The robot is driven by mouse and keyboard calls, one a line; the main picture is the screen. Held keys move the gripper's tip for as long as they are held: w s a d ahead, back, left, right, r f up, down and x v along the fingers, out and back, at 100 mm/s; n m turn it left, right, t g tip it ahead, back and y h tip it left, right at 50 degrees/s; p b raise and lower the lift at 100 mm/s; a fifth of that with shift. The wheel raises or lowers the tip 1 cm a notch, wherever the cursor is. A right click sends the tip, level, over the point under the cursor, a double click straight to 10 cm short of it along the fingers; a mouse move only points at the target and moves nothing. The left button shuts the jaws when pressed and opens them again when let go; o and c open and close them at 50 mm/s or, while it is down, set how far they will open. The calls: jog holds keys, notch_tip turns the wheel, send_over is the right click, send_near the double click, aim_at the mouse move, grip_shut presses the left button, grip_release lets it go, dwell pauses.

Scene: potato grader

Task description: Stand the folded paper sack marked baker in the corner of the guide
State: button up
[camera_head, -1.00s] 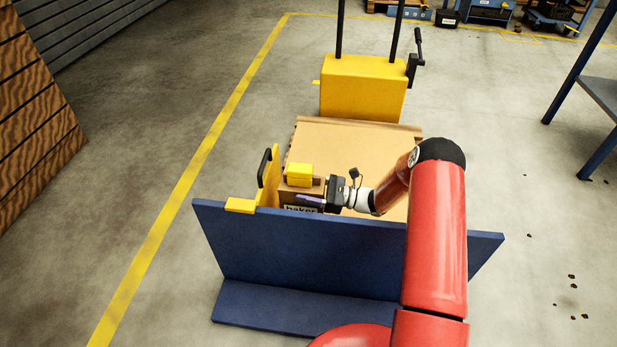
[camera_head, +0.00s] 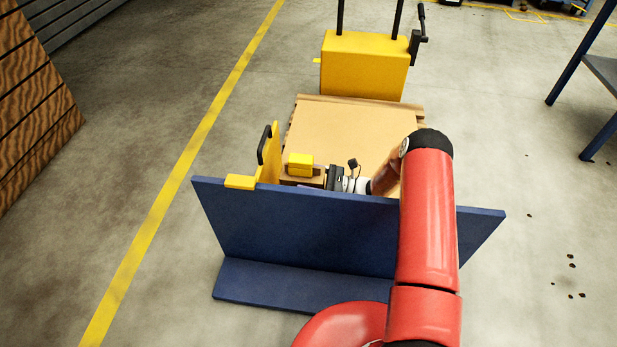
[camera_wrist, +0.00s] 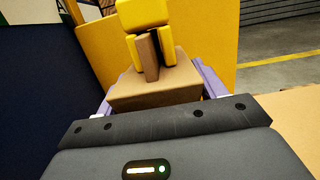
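The brown folded sack (camera_head: 290,180) is behind the blue wall of the guide (camera_head: 310,235), close to the guide's yellow side plate (camera_head: 274,150). Its baker label is hidden from the head view now. A yellow piece (camera_head: 300,161) sits on its top. In the wrist view, the sack (camera_wrist: 155,85) fills the space between the purple fingers of my gripper (camera_wrist: 158,95), which is shut on it. The yellow piece (camera_wrist: 145,15) and yellow plate (camera_wrist: 220,40) are beyond. The sack's underside is hidden, so I cannot tell whether it rests on anything.
A flat tan surface (camera_head: 350,135) stretches behind the wall and is mostly clear. A yellow machine body (camera_head: 364,65) with black uprights stands at its far end. A black handle (camera_head: 264,145) is on the side plate. A blue shelf frame (camera_head: 585,95) is at right.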

jog(key=shift+o, duration=1.4)
jog(key=shift+r, duration=0.1)
jog(key=v, duration=1.2)
